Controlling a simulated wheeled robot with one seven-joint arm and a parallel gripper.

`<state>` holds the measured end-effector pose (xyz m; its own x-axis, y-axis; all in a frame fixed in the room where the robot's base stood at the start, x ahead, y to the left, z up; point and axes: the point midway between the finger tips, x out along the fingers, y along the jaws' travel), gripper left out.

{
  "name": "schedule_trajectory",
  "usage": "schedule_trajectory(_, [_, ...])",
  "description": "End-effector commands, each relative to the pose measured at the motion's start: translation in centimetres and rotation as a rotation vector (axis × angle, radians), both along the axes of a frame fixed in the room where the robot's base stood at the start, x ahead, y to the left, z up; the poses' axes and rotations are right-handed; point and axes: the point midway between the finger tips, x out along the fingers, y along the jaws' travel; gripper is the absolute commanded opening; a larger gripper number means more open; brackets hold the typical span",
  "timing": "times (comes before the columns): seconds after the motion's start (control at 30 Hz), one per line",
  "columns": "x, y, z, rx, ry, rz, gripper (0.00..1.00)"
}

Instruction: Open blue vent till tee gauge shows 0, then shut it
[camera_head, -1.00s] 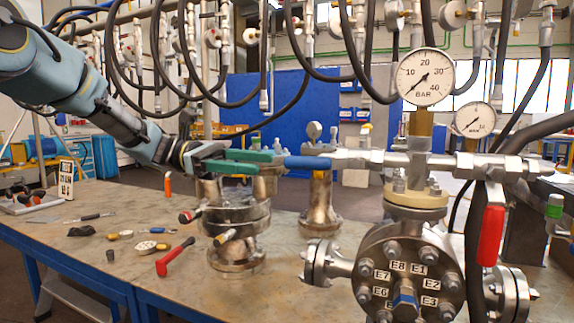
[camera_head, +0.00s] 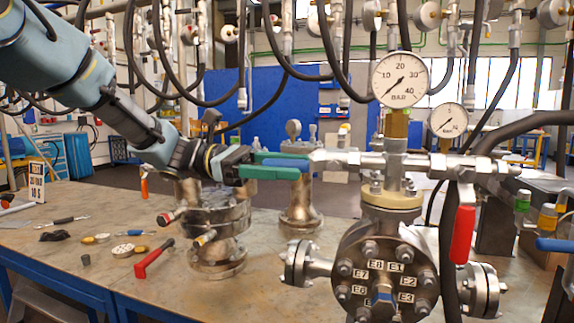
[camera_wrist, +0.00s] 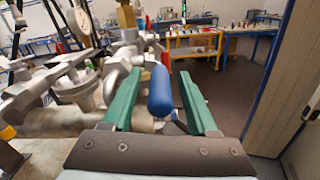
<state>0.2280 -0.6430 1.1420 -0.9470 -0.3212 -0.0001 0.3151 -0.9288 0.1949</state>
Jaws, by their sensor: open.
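The blue vent handle (camera_head: 288,163) points left from the valve on the tee's horizontal pipe (camera_head: 345,160). My gripper (camera_head: 290,166) is open, with one green finger above and one below the handle in the head view. In the wrist view, the blue handle (camera_wrist: 160,92) lies between the two spread green fingers (camera_wrist: 158,95), with gaps on both sides. The large tee gauge (camera_head: 402,79), marked to 40 BAR, has its needle at the lower left, near the low end; the exact reading is unclear. A smaller gauge (camera_head: 447,121) stands to its right, its reading unclear.
A red handle (camera_head: 463,234) hangs down right of the tee. The flanged vessel with labelled bolts (camera_head: 381,271) stands below it. Another metal vessel (camera_head: 217,232) stands below my gripper. Tools and a red-handled object (camera_head: 152,258) lie on the bench. Black hoses hang above.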

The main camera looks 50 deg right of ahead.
Motion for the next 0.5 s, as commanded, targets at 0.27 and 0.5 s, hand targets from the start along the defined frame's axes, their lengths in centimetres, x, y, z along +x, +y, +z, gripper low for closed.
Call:
schedule_trajectory(0.27, [0.02,0.01,0.00,0.000,0.000,0.000,0.46])
schedule_trajectory(0.5, [0.04,0.01,0.00,0.000,0.000,0.000,0.19])
